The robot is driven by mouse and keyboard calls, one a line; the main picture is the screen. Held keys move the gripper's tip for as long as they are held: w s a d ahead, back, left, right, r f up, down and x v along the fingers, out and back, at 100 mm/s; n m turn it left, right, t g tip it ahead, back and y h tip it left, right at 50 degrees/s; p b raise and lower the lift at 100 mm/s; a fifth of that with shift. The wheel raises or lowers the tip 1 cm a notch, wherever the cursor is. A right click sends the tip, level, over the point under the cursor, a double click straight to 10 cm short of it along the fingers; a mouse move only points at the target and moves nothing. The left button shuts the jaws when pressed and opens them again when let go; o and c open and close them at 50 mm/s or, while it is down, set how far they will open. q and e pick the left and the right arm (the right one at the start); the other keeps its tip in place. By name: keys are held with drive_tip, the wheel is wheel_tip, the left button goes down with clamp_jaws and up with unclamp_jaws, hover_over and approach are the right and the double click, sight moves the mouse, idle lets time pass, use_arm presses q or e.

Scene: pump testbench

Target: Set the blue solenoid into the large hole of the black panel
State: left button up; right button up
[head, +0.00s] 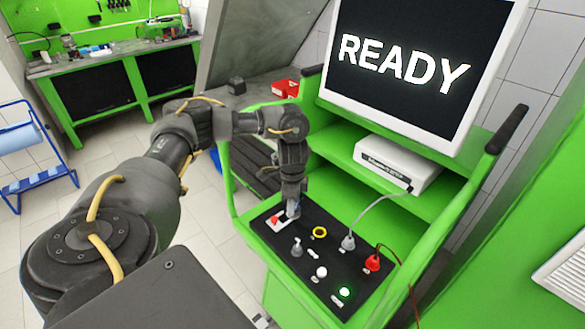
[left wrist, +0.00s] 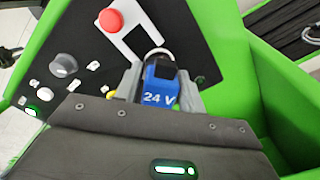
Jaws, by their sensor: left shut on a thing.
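The blue solenoid (left wrist: 160,88), marked "24 V", is between the fingers of my left gripper (left wrist: 157,72) in the left wrist view. A silvery round part shows at its far end, against the black panel (left wrist: 190,22). In the head view my left gripper (head: 291,210) points down over the far left part of the black panel (head: 318,262), and only a little blue shows there. The large hole cannot be made out. I cannot tell whether the solenoid touches the panel or is in a hole. My right gripper is not in view.
Beside the gripper is a red button (head: 275,219) on a white plate. The panel also carries a yellow ring (head: 319,232), a grey knob (head: 297,247), a lit green button (head: 344,292) and plugs with grey and red cables. A screen reading "READY" (head: 405,65) stands behind.

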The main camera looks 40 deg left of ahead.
use_arm(q)
drive_tip(key=shift+p, duration=0.4)
drive_tip(key=shift+f+b, duration=0.4)
drive_tip(key=shift+f, duration=0.3)
idle(0.6)
drive_tip(key=shift+r, duration=0.1)
idle(0.4)
drive_tip(key=shift+r+p, duration=0.6)
drive_tip(key=shift+p, duration=0.35)
drive_tip(key=shift+p, duration=0.7)
idle(0.7)
drive_tip(key=shift+f+b, duration=0.4)
drive_tip(key=shift+f, duration=0.35)
idle(0.5)
drive_tip(key=shift+r, duration=0.25)
drive_tip(key=shift+r+p, duration=0.5)
